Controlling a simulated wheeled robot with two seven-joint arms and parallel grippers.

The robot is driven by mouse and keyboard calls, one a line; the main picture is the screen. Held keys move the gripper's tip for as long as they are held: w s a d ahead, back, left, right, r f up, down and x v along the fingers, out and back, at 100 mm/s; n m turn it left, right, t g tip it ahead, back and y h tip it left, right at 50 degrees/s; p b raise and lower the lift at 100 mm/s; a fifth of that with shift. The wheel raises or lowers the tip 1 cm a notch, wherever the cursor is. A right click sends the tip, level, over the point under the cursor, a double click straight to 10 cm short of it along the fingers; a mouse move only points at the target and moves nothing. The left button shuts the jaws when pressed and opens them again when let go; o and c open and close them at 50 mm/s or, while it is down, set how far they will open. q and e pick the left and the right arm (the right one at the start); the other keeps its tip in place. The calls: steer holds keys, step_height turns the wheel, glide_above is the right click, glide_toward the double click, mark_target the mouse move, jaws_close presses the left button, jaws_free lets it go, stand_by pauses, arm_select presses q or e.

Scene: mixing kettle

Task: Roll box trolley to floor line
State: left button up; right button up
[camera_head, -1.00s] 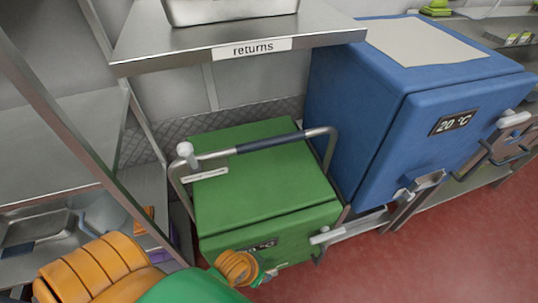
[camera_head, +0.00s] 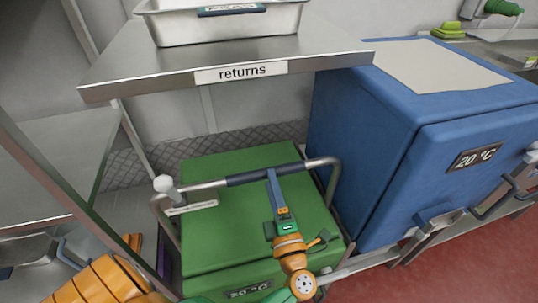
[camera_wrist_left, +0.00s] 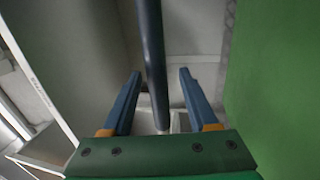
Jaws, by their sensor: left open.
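The box trolley is a green box (camera_head: 215,232) with a "20 °C" display, standing under the returns shelf. Its metal handle (camera_head: 205,186) arches over the lid, with a dark grip (camera_head: 248,178) in the middle. My left gripper (camera_head: 273,180) is over the lid, its blue fingers reaching the right end of the grip. In the left wrist view, the fingers (camera_wrist_left: 160,76) are open, with the dark bar (camera_wrist_left: 152,45) running between them and a gap on both sides. The green box side (camera_wrist_left: 285,80) is at the right there. My right gripper is not in view.
A steel shelf (camera_head: 130,72) labelled returns overhangs the trolley's back, with a metal tray (camera_head: 225,25) on it. A large blue box (camera_head: 365,150) stands close on the right. Steel racking (camera_head: 60,150) is on the left. Red floor (camera_head: 450,262) is clear at lower right.

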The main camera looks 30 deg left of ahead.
mark_target(263, 170)
arm_select(q)
steer(key=shift+n+g, duration=0.3)
steer(key=x, duration=0.4)
steer(key=s+x, duration=0.1)
steer(key=x, duration=0.1)
steer(key=shift+w+a+r, duration=0.1)
steer(key=shift+a+r, duration=0.2)
steer(key=shift+a, duration=0.1)
steer(key=shift+w+a, duration=0.15)
steer(key=shift+w, duration=0.05)
steer(key=shift+s, duration=0.1)
jaws_close()
stand_by(0.3)
